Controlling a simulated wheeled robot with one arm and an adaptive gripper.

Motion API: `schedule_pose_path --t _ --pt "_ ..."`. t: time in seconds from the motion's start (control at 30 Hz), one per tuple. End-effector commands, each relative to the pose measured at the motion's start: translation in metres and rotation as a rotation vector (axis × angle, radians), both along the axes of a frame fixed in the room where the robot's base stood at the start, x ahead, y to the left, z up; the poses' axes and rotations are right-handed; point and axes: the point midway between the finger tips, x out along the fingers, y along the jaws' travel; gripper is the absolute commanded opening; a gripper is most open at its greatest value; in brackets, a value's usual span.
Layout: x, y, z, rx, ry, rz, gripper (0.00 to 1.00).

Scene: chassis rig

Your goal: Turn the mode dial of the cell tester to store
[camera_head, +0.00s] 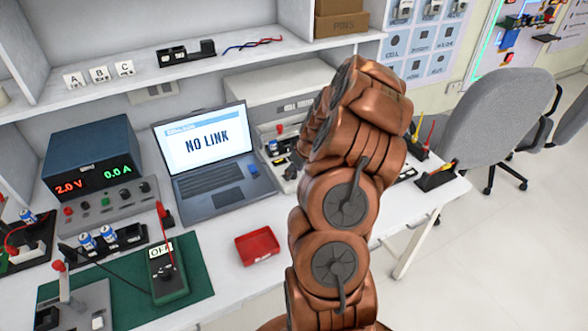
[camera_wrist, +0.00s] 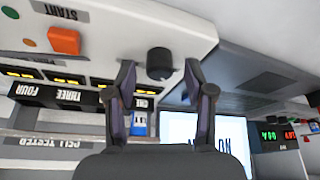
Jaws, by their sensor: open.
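The wrist view is upside down. In it, the black round mode dial (camera_wrist: 160,60) stands on the pale sloped front of the cell tester (camera_wrist: 115,28). My gripper (camera_wrist: 159,78) is open and empty, its two dark fingers spread to either side of the dial in the picture. I cannot tell how far the fingertips are from the dial, and no contact shows. The dial's pointer and mode labels cannot be read.
An orange START button (camera_wrist: 64,40) and numbered slots (camera_wrist: 62,94) share the tester. A laptop (camera_head: 212,155) reading NO LINK stands left of it. A shelf (camera_head: 240,58) runs above.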

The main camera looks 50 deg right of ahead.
Motion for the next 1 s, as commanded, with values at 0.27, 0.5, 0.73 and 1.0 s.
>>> schedule_pose_path --t 0.27,0.5,0.73,1.0 --pt "0.0009 0.0000 -0.0021 -0.001 0.000 0.000 0.53" --pt "0.0007 -0.0001 -0.0022 0.000 0.000 0.000 0.31" --pt "0.0006 0.0000 -0.0021 0.000 0.001 0.000 0.07" --pt "0.0005 0.0001 -0.0024 0.000 0.001 -0.003 0.00"
